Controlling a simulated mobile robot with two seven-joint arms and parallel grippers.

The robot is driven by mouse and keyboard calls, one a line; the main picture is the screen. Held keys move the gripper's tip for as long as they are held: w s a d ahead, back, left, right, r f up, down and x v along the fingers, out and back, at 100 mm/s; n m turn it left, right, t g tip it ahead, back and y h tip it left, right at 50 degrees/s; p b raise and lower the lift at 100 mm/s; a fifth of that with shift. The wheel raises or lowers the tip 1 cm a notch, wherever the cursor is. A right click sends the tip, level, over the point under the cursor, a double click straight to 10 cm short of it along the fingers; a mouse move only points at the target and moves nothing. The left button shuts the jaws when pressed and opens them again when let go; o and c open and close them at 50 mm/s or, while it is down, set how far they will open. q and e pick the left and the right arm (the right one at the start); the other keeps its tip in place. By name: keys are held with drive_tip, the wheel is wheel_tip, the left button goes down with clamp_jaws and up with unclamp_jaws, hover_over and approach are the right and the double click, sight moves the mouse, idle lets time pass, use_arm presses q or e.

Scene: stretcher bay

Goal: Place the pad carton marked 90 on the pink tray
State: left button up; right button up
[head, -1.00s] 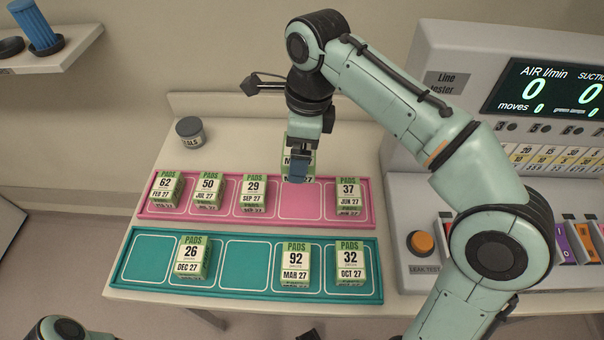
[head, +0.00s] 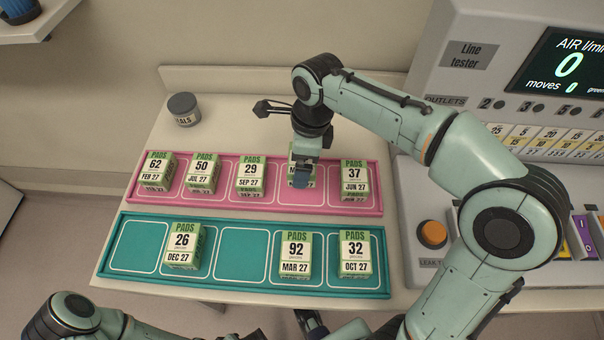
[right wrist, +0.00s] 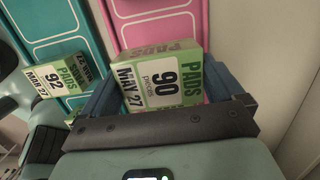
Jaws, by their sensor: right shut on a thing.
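The pad carton marked 90 (right wrist: 162,80) is between the blue fingers of my right gripper (right wrist: 165,95) in the right wrist view. In the head view my right gripper (head: 302,176) holds this carton (head: 293,160) at the fourth slot of the pink tray (head: 270,202), between cartons 29 and 37. The gripper hides most of it there. It looks upright; I cannot tell whether its base touches the tray.
The pink tray also holds cartons 62 (head: 155,172), 50 (head: 202,174), 29 (head: 250,178) and 37 (head: 354,180). The teal tray (head: 215,281) in front holds cartons 26 (head: 182,246), 92 (head: 296,254) and 32 (head: 354,253). A grey jar (head: 183,109) stands behind. The line tester (head: 440,170) is at right.

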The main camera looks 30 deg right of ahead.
drive_tip(key=shift+f+b, duration=0.45)
drive_tip(key=shift+f, duration=2.25)
drive_tip(key=shift+f, duration=0.15)
drive_tip(key=o, duration=0.8)
drive_tip(key=shift+r, duration=0.45)
drive_tip(key=r, duration=0.3)
drive_tip(key=d+r+p, duration=0.1)
drive_tip(key=r, duration=0.3)
drive_tip(key=r+p, duration=0.1)
drive_tip(key=r, duration=0.3)
drive_tip(key=shift+s+d+r, duration=0.15)
drive_tip(key=shift+s+r, duration=0.05)
drive_tip(key=shift+s, duration=0.2)
